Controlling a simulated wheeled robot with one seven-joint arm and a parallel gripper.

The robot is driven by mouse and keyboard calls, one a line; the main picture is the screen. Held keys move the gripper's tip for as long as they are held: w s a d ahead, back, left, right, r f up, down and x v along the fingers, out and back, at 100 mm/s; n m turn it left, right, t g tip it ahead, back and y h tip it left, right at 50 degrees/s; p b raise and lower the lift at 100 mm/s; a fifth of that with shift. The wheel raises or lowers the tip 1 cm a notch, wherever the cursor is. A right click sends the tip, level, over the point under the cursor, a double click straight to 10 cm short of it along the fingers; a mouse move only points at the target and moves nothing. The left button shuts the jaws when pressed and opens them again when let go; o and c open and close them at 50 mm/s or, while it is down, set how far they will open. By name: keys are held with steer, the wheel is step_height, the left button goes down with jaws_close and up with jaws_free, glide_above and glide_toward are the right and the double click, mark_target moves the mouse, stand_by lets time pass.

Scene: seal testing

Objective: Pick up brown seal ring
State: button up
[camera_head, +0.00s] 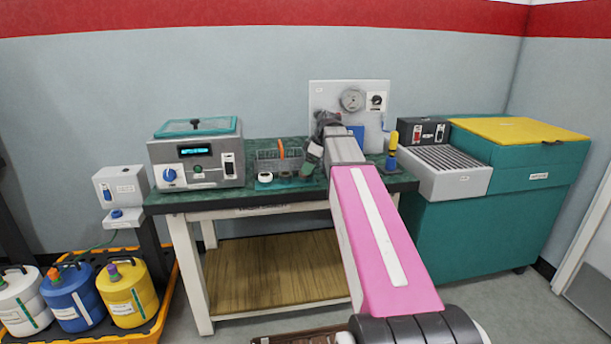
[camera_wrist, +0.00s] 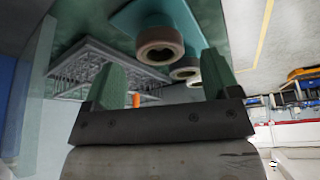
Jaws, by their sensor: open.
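In the wrist view, the brown seal ring (camera_wrist: 160,46) is a thick ring with a dark hole, at the edge of a teal mat (camera_wrist: 122,18). I cannot tell how far the ring is from the fingertips. In the head view my gripper (camera_head: 309,163) is low over the bench; the brown ring is not clear there.
A wire rack (camera_head: 265,160) with an orange item (camera_head: 281,148) stands left of my gripper; the rack also shows in the wrist view (camera_wrist: 75,72). A gauge panel (camera_head: 352,122) stands behind, a teal-lidded machine (camera_head: 197,160) left, and a yellow-topped tool (camera_head: 391,150) right on the green bench (camera_head: 250,198).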

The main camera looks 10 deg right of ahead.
steer(key=shift+x, duration=1.35)
steer(key=c, duration=1)
steer(key=shift+c, duration=0.2)
steer(key=shift+r, duration=0.15)
steer(key=shift+r, duration=0.5)
steer(key=r, duration=0.2)
steer(key=a+r, duration=0.1)
steer(key=shift+s+r, duration=0.25)
steer(key=shift+s, duration=0.05)
steer(key=s+a+r, duration=0.5)
steer(key=a+r, duration=0.1)
steer(key=a, duration=0.3)
steer(key=shift+r, duration=0.15)
steer(key=shift+a, duration=0.15)
